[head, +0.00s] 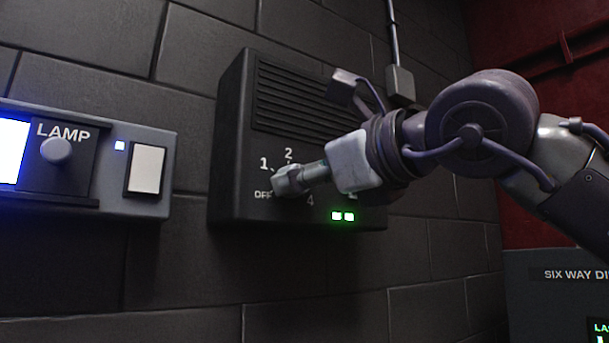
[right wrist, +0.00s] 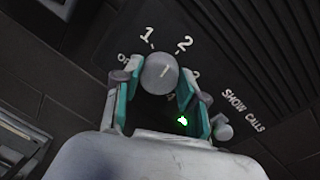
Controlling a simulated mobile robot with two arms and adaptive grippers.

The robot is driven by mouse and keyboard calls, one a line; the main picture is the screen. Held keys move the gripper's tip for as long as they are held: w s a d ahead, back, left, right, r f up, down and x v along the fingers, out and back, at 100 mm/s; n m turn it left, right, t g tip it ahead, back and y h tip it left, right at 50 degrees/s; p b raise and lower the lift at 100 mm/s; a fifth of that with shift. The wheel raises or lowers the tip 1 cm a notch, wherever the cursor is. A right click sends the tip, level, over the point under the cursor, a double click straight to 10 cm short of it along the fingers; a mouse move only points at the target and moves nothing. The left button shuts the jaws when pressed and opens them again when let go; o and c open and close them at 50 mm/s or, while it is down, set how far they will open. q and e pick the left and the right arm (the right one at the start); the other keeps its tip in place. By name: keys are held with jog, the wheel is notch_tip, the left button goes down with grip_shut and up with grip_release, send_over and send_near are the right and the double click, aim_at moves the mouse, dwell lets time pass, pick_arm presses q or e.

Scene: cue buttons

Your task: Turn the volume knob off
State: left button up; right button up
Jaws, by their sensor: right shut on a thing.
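The volume knob is a round grey knob (right wrist: 160,73) on the front of a dark speaker box (head: 232,130). Around it are the marks OFF, 1, 2 and more, partly hidden. In the right wrist view a short mark on its face seems to point towards the 2. My right gripper (head: 288,181) is at the knob, hiding most of it in the head view. In the right wrist view its fingers (right wrist: 160,80) stand on both sides of the knob, shut on it. My left gripper is not in view.
A lamp panel (head: 112,200) with its own knob (head: 56,150) and a white switch (head: 146,169) is on the wall to the left. Two green lights (head: 343,216) glow on the speaker box. Another panel (head: 540,290) stands at lower right.

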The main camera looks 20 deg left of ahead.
jog(key=n+p, duration=0.1)
jog(key=n, duration=0.5)
jog(key=n+t+h+p, duration=0.1)
jog(key=n, duration=0.6)
jog(key=n+h+p, duration=0.1)
jog(key=n, duration=0.6)
jog(key=shift+s+a+t, duration=0.15)
jog(key=shift+s+t, duration=0.05)
jog(key=shift+t, duration=0.1)
jog(key=shift+f+n+p, duration=0.1)
jog(key=shift+n+p, duration=0.2)
jog(key=o, duration=1.1)
jog(key=shift+o, duration=0.2)
jog(key=v, duration=1.2)
